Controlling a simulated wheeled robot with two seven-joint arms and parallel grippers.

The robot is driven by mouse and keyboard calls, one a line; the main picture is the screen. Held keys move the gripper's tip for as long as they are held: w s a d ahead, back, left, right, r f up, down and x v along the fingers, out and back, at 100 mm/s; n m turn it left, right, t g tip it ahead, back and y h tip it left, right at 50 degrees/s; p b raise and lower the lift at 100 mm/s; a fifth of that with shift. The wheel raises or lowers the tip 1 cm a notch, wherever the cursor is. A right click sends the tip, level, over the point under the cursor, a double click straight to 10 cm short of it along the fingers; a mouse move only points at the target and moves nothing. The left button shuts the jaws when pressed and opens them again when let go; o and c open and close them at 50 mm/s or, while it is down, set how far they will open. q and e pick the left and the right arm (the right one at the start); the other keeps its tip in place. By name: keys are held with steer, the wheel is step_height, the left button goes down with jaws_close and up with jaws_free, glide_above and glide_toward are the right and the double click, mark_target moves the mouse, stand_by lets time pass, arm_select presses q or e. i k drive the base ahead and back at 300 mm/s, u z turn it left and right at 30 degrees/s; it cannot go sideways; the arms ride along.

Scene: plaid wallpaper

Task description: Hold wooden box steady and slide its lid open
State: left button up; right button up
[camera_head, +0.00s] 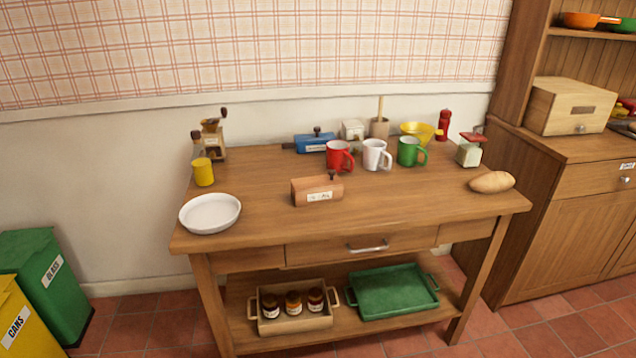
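A small wooden box (318,190) sits near the middle of the wooden table (425,203). It has a white label on its front and a small dark knob on top toward its right end. Its lid appears closed, though the seam is too small to make out. A blue box (315,142) with a dark knob and a label stands behind it near the wall. Neither of my grippers is in view.
A white plate (210,213) and yellow cup (203,172) stand left. Red (338,156), white (374,155) and green (408,151) mugs stand behind the box. A bread loaf (492,182) lies right. The table in front of the box is clear.

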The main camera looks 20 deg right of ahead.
mark_target(331, 179)
steer(key=u, duration=0.15)
steer(key=k, duration=0.35)
steer(key=z, duration=0.85)
steer(key=i, duration=1.4)
steer(key=u, duration=0.4)
